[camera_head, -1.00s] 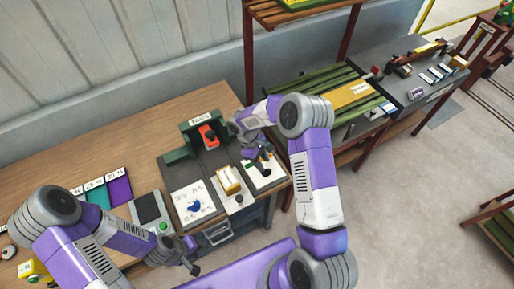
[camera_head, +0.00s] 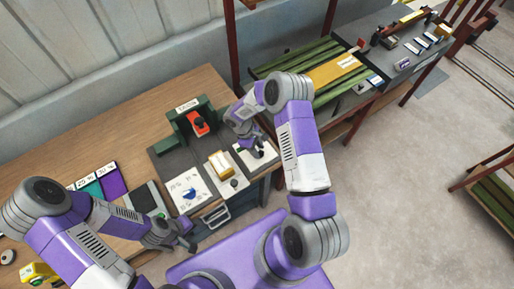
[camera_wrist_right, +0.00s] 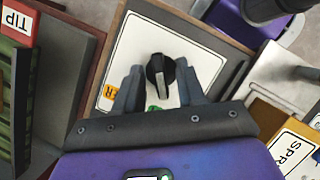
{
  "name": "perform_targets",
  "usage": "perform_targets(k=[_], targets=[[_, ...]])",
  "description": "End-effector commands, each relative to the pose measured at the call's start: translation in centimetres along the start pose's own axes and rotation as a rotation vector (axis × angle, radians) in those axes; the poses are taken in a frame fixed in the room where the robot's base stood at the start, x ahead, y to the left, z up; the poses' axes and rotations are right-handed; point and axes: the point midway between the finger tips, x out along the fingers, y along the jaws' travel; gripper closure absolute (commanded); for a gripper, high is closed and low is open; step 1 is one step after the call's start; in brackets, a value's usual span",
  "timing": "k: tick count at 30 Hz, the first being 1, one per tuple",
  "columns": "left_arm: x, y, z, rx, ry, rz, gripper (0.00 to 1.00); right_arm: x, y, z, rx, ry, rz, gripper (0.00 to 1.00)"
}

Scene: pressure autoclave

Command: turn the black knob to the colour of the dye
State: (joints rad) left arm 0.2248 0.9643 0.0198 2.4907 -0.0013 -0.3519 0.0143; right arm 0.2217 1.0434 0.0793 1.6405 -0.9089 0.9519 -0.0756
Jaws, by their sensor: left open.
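The black knob (camera_wrist_right: 160,76) stands on a white plate (camera_wrist_right: 205,64) in the right wrist view, with a pale pointer stripe on it. An orange label and a green mark show beside it. My right gripper (camera_wrist_right: 161,76) is open, with one finger on each side of the knob and gaps between. In the head view my right gripper (camera_head: 257,150) is over the white plate at the bench's right end, mostly hiding the knob. A blue shape (camera_head: 189,193) lies on another white plate; whether it is the dye is unclear. My left gripper (camera_head: 183,240) is open and empty near the bench's front edge.
A yellow block (camera_head: 220,164) stands on the panel between the white plates. A green stand with a red part (camera_head: 197,124) is behind. Teal (camera_head: 88,190) and purple (camera_head: 111,181) cards lie left. A slatted green rack (camera_head: 290,66) is to the right.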

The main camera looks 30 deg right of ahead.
Motion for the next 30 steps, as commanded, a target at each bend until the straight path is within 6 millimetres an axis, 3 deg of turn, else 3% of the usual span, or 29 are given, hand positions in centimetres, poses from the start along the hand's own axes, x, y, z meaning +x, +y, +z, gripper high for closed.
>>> perform_targets(k=[2,10,22,30], targets=[[0.0,0.0,0.0,0.000,0.000,0.000,0.57,0.0,0.0,0.0,0.000,0.000,0.000,0.61],[0.0,0.0,0.0,0.000,0.000,0.000,0.57,0.0,0.0,0.0,0.000,0.000,0.000,1.00],[0.5,-0.2,0.0,0.000,0.000,0.000,0.57,0.0,0.0,-0.1,0.034,0.001,-0.013,1.00],[2.1,-0.8,-0.1,0.000,0.000,0.000,0.57,0.2,0.2,-0.2,0.181,0.002,-0.073,1.00]])
